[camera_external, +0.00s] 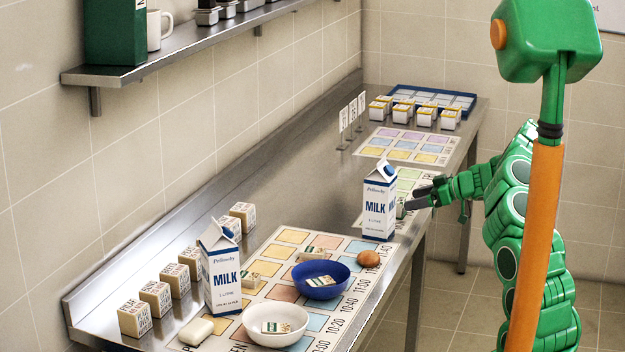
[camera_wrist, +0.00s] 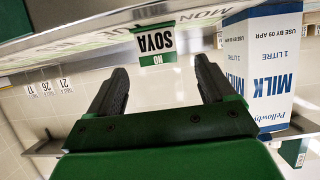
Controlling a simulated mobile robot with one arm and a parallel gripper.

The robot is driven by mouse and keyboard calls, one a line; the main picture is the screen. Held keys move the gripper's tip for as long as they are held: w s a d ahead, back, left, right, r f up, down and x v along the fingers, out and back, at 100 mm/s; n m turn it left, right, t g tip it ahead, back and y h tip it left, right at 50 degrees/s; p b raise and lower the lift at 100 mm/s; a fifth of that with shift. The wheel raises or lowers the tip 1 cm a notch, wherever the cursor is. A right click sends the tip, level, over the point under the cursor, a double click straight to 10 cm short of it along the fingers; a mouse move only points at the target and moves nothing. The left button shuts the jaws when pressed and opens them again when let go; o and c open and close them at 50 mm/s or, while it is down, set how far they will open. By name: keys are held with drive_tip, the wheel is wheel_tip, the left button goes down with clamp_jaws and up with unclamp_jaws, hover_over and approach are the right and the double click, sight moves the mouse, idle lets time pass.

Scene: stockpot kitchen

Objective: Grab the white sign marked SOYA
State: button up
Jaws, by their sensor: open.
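The SOYA sign (camera_wrist: 155,42) shows upside down in the wrist view, a small white panel with green lettering bands reading NO SOYA. It appears just beyond my gripper (camera_wrist: 160,66), lined up between the two dark fingers. The fingers are apart with nothing visibly held. In the external view my gripper (camera_external: 415,198) reaches in from the right over the counter's front edge, and a small green and white piece that seems to be the sign (camera_external: 401,208) stands near the fingertips. I cannot tell the exact gap between them.
A tall milk carton (camera_external: 379,202) stands close beside the gripper; it fills the right of the wrist view (camera_wrist: 262,70). A second carton (camera_external: 222,268), bowls (camera_external: 321,280) and a brown egg-like item (camera_external: 368,259) stand nearer.

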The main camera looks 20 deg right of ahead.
sight(400, 208)
drive_tip(key=shift+f+x, duration=0.15)
drive_tip(key=shift+x, duration=1.85)
drive_tip(key=shift+f+x, duration=0.1)
drive_tip(key=shift+x, duration=1.85)
drive_tip(key=shift+d, duration=0.2)
drive_tip(key=c, duration=1)
